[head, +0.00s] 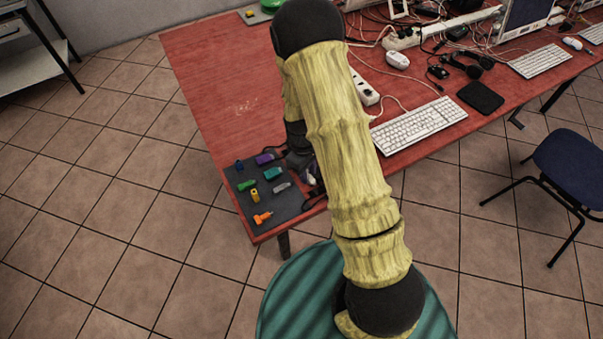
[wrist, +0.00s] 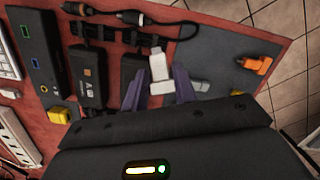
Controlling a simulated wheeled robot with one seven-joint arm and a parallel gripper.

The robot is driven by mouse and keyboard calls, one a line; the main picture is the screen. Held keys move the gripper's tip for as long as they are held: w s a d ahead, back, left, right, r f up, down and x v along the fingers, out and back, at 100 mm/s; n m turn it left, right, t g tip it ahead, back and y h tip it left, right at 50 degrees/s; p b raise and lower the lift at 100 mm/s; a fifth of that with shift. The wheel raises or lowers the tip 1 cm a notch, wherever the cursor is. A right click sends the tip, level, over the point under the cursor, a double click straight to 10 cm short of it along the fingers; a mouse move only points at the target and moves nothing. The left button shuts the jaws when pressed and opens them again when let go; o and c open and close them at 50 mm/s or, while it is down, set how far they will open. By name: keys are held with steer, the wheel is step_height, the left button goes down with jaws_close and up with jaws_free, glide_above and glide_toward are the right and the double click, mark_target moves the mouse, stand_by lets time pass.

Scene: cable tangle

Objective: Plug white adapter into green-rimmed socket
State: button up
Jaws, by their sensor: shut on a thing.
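The white adapter (wrist: 159,66) is between the two purple-grey fingers of my gripper (wrist: 158,80) in the wrist view. The gripper is shut on it, and its narrower end points away from the wrist. The green-rimmed socket (wrist: 25,31) is on a black block (wrist: 31,48) at the upper left of the wrist view, well apart from the adapter. The same block carries a blue-rimmed and a yellow-rimmed socket. In the head view my arm hides most of the gripper, and I cannot make out the socket there.
A black power brick (wrist: 88,75) and dark cables lie between adapter and block. A dark mat (head: 241,209) holds several coloured adapters, including an orange one (head: 262,218) and a grey one (wrist: 201,86). A keyboard (head: 420,124) and power strip (head: 364,88) are on the red table.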

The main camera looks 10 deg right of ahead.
steer(key=d+m, duration=0.1)
steer(key=w+d+m+t+p, duration=0.1)
steer(key=m, duration=0.1)
steer(key=d+m+t+y, duration=0.1)
steer(key=m, duration=0.1)
steer(key=shift+w+d+r, duration=0.15)
steer(key=shift+d+r, duration=0.05)
steer(key=shift+d, duration=0.05)
steer(key=w+d+m+t+h+p, duration=0.1)
steer(key=d+m+h, duration=0.1)
steer(key=d+m, duration=0.1)
steer(key=d+r+m+t+h+p, duration=0.1)
steer(key=d+m+t+h, duration=0.1)
steer(key=m, duration=0.3)
steer(key=w+d+m+t+h+p, duration=0.1)
steer(key=d+m+h+p, duration=0.1)
steer(key=d+m, duration=0.2)
steer(key=shift+w+d+r+m, duration=0.3)
steer(key=shift+w+r+m, duration=0.05)
steer(key=shift+m, duration=0.05)
steer(key=d+r+m+g+h+p, duration=0.1)
steer(key=d+m+h+p, duration=0.1)
steer(key=d+m+h, duration=0.2)
steer(key=shift+w+d+r+m+g, duration=0.2)
steer(key=shift+d+m+g, duration=0.25)
steer(key=shift+d, duration=0.75)
steer(key=shift+f, duration=0.15)
steer(key=shift+f+b, duration=1.3)
steer(key=shift+f, duration=0.9)
